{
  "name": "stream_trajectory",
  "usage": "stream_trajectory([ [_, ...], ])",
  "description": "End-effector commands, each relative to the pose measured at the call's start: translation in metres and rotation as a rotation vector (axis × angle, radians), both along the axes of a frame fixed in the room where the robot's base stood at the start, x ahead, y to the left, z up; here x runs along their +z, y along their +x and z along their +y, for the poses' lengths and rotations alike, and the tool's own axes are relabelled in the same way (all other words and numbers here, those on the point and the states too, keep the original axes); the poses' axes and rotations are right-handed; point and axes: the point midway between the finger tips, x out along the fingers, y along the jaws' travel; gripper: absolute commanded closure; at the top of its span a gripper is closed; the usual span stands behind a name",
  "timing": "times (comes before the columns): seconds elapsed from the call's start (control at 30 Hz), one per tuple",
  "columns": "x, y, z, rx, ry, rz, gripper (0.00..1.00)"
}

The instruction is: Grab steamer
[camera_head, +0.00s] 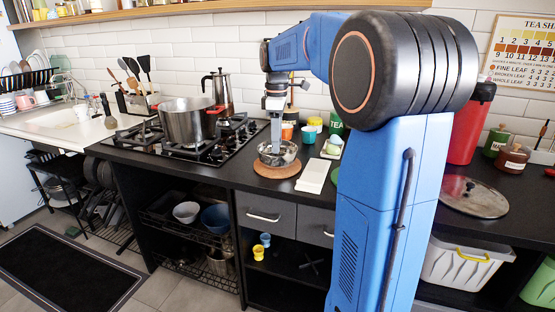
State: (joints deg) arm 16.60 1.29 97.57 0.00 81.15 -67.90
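A small shiny metal bowl-like vessel (268,160), which looks like the steamer, sits on a round wooden board (262,172) on the dark counter, right of the gas hob (190,142). My gripper (277,150) points straight down at it, with the fingertips at its inside or far rim. The fingers are seen edge-on and overlap, so whether they are open or touch the rim is not clear. A large metal pot with red handles (188,122) stands on the hob, its lid off.
A white board (315,176) lies right of the vessel, with small cups (308,134) behind. A moka pot (218,90) and a utensil holder (137,102) stand behind the hob. A glass lid (472,196) lies on the right counter. A sink (62,120) is at the left.

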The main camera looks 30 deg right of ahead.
Motion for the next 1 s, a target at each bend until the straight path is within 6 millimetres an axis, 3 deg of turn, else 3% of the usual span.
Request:
stream_trajectory([
  [0.33, -0.007, 0.000, 0.000, 0.000, 0.000, 0.000, 0.64],
  [0.5, -0.007, 0.000, 0.000, 0.000, 0.000, 0.000, 1.00],
  [0.83, -0.004, 0.000, 0.000, 0.000, 0.000, -0.002, 1.00],
  [1.0, 0.016, 0.001, 0.000, 0.000, -0.002, -0.004, 1.00],
])
